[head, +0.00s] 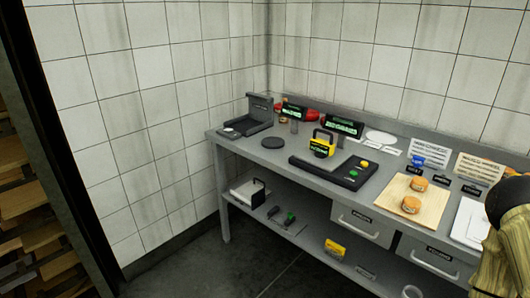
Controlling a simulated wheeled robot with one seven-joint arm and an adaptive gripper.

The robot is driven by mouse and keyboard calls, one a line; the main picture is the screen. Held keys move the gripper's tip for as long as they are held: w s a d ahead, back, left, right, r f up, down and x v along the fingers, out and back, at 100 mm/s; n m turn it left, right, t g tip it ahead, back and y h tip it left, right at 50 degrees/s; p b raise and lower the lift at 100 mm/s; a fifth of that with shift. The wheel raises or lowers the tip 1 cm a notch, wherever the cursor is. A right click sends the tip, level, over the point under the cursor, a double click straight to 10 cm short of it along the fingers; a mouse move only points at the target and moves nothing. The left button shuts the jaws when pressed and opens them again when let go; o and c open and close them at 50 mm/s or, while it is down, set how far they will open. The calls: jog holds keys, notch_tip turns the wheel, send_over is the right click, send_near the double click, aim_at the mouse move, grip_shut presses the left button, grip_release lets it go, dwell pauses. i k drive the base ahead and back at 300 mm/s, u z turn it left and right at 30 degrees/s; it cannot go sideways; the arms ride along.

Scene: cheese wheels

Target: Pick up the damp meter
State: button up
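A yellow hand-held device (322,143) with a dark loop handle and a small lit green display stands upright on the grey workbench, at the back edge of a black panel. It looks like the damp meter, but its label is too small to read. Another small yellow item (335,248) sits on the lower shelf, and I cannot tell what it is. My gripper is not in view.
The grey workbench (232,146) holds a black panel (330,171) with green and yellow buttons, a wooden board (432,212) with two orange-topped pieces, and a black box-like device (245,120). Dark green-lit displays (344,126) stand behind. A dark and tan shape blocks the right edge.

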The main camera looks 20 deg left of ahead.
aim_at(322, 148)
jog(key=u, duration=0.7)
jog(key=k, duration=0.95)
jog(key=u, duration=1.35)
jog(key=i, duration=1.2)
jog(key=u, duration=0.3)
jog(key=i, duration=1.4)
jog(key=z, duration=1.4)
jog(key=i, duration=0.75)
jog(key=z, duration=0.85)
